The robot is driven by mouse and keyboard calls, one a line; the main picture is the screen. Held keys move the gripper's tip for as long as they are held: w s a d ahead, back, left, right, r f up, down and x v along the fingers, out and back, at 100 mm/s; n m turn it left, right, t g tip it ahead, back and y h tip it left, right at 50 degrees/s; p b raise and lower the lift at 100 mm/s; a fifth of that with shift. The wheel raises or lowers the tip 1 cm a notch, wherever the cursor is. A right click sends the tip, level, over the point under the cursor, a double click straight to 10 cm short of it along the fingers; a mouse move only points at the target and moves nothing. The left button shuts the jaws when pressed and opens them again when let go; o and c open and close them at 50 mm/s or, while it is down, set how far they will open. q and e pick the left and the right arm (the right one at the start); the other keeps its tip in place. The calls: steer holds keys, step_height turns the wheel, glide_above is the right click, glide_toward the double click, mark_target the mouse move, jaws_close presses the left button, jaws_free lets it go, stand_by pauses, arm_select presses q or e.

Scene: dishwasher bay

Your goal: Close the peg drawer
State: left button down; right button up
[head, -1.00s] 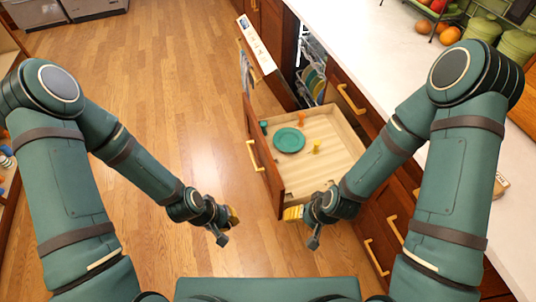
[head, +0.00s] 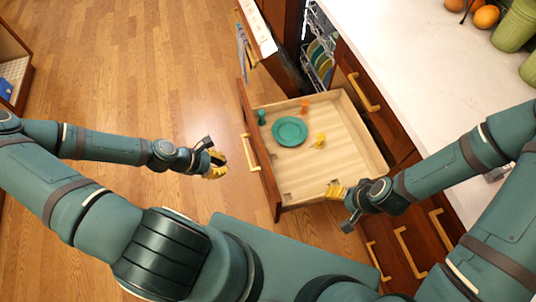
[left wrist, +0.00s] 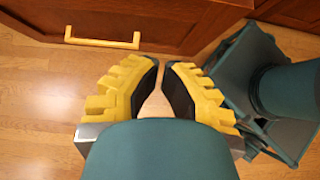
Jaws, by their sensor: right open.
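The peg drawer (head: 342,165) is pulled out of the cabinet, with a wooden front and a yellow handle (head: 250,152) on its left side. In it lie a teal plate (head: 289,131), an orange peg (head: 304,106), a yellow peg (head: 320,140) and a teal piece (head: 262,117). My left gripper (head: 216,163) is over the floor, left of the front and apart from it. In the left wrist view its fingers (left wrist: 162,70) show a gap, and the drawer handle (left wrist: 102,40) lies ahead to the left. My right gripper (head: 333,190) is open and empty at the drawer's near side.
More handled drawers (head: 410,245) are at the lower right. A white counter (head: 430,60) holds fruit and green canisters.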

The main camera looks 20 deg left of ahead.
arm_select(q)
steer(key=r+b+x, duration=0.1)
steer(key=x, duration=0.5)
steer(key=w+d+r+b+x, duration=0.1)
steer(key=b+x, duration=0.1)
steer(key=x, duration=0.4)
steer(key=shift+w+d+f, duration=0.2)
steer(key=shift+w+d, duration=0.15)
steer(key=shift+w, duration=0.1)
arm_select(e)
steer(key=shift+s+f, duration=0.15)
steer(key=shift+f, duration=1.4)
